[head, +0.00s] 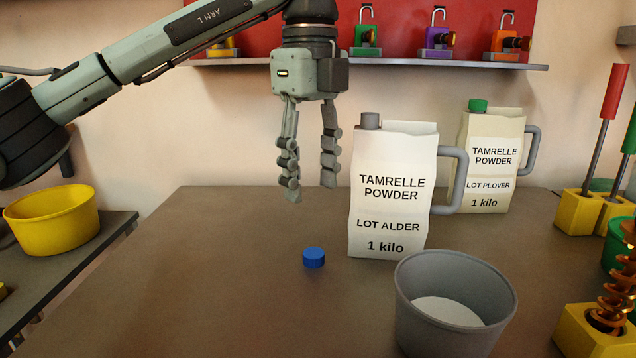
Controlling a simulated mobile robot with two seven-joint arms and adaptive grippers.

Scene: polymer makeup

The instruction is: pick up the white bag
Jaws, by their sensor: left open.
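A white bag (392,205) labelled "Tamrelle Powder, Lot Alder, 1 kilo" stands upright on the table, with a grey spout on top and a grey handle on its right side. A second, cream bag (491,160) labelled "Lot Plover" stands behind it to the right, with a green cap and a grey handle. My left gripper (310,190) hangs fingers down, open and empty, to the left of the white bag in the picture. My right gripper is not in view.
A blue cap (314,258) lies left of the white bag. A grey bucket (408,309) with white contents stands in front. Yellow blocks (577,212) with tools stand at right. A yellow bowl (52,232) sits on a left side table. The table's left part is clear.

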